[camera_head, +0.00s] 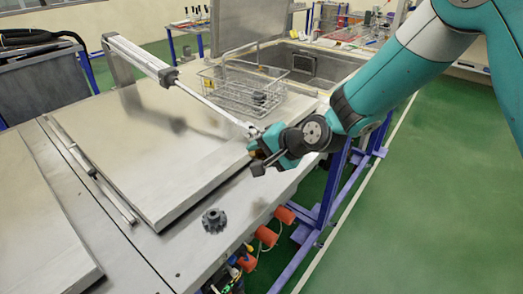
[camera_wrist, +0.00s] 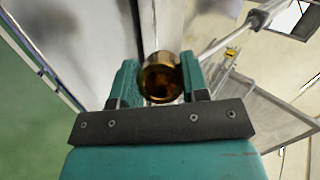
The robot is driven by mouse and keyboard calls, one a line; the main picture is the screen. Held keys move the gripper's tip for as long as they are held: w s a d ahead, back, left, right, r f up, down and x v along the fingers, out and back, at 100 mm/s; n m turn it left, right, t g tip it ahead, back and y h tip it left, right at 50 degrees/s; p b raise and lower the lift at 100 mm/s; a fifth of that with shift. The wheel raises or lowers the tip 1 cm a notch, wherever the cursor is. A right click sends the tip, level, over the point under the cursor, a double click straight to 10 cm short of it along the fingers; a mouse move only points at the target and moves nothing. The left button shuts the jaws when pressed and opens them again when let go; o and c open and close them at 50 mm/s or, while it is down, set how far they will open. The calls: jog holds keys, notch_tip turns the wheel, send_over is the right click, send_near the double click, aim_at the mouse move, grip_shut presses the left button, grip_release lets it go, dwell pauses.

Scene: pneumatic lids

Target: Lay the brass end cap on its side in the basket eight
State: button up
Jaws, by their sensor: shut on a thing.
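My gripper (camera_head: 256,158) is above the right edge of the closed metal lid. In the wrist view its two teal fingers (camera_wrist: 161,85) are shut on the brass end cap (camera_wrist: 160,76), a short golden cylinder with its dark hollow end facing the camera. In the head view the cap is mostly hidden by the gripper. A wire basket (camera_head: 213,88) stands behind and left of my gripper, apart from it, with a dark part (camera_head: 260,98) inside. Its wire side also shows at the right of the wrist view (camera_wrist: 262,118). I cannot read a number on it.
A pneumatic cylinder (camera_head: 140,55) with a thin rod slants over the lid (camera_head: 170,150), its rod end close to my gripper. A dark gear (camera_head: 214,220) lies on the bench's front edge. An open tank (camera_head: 320,66) with a raised lid is behind the basket.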

aim_at(263, 188)
jog(key=shift+f+b, duration=2.6)
jog(key=shift+f, duration=1.15)
jog(key=o, duration=1.2)
jog(key=shift+f, duration=0.1)
jog(key=shift+s+d+f, duration=0.15)
jog(key=shift+f, duration=0.05)
jog(key=shift+d+r, duration=0.1)
jog(key=b+v, duration=0.2)
jog(key=v, duration=1.5)
jog(key=shift+r, duration=0.4)
